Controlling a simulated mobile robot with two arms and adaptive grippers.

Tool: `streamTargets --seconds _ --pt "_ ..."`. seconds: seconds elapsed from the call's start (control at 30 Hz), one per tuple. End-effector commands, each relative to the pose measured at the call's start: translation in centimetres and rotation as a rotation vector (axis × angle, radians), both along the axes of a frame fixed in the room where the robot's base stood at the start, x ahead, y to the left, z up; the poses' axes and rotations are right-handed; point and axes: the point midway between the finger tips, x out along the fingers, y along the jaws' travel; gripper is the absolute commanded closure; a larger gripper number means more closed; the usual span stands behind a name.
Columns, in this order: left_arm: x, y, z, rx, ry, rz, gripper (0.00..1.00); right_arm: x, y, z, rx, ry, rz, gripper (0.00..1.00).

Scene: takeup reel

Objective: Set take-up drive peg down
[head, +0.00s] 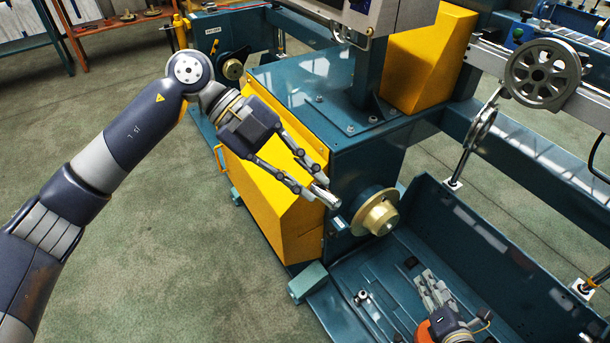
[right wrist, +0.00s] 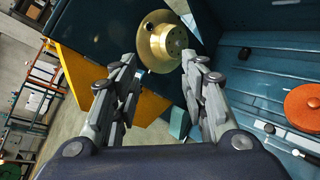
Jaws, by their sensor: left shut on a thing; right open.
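The take-up drive peg (head: 325,197) is a short silvery metal cylinder held between the fingertips of my left gripper (head: 316,192). It is in the air in front of the blue machine housing, just left of the brass hub (head: 378,213). My left gripper is shut on it, and the fingers cover part of it. My right gripper (head: 430,286) is over the blue trough at the lower right, open and empty. In the right wrist view its two fingers (right wrist: 160,82) stand apart, with the brass hub (right wrist: 163,44) beyond them. The peg cannot be made out there.
The blue trough (head: 500,275) has raised walls. A rod-like metal part (head: 368,304) lies in it, and an orange disc (right wrist: 305,107) shows there in the wrist view. A yellow guard (head: 265,195) is below my left gripper. A grey handwheel (head: 543,73) is at upper right.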

Motion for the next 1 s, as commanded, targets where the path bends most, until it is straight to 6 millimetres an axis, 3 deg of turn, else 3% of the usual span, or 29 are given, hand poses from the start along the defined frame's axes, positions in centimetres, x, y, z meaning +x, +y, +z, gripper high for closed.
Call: streamTargets --seconds 0.03,0.2,0.43,0.57,0.7,0.9,1.0 --pt "0.0 0.0 0.0 -0.001 0.000 0.001 1.00 -0.6 -1.2 -2.6 0.059 0.054 -0.074 0.60" --pt "0.0 0.0 0.0 -0.001 0.000 0.001 1.00 -4.1 -4.3 -10.7 0.279 0.220 -0.328 0.60" --pt "0.0 0.0 0.0 -0.001 0.000 0.001 1.00 -11.5 -5.0 -20.8 0.610 0.402 -0.711 0.60" --pt "0.0 0.0 0.0 -0.001 0.000 0.001 1.00 -16.7 -3.4 -25.6 0.802 0.480 -0.941 0.60" --pt "0.0 0.0 0.1 -0.001 -0.001 0.000 1.00 -22.4 -0.4 -29.8 0.998 0.542 -1.197 0.60" --pt "0.0 0.0 0.1 -0.001 0.000 0.001 1.00 -29.4 5.0 -33.5 1.226 0.581 -1.528 0.60" --pt "0.0 0.0 0.1 -0.001 0.000 0.001 1.00 -31.8 7.1 -34.4 1.298 0.584 -1.650 0.60"
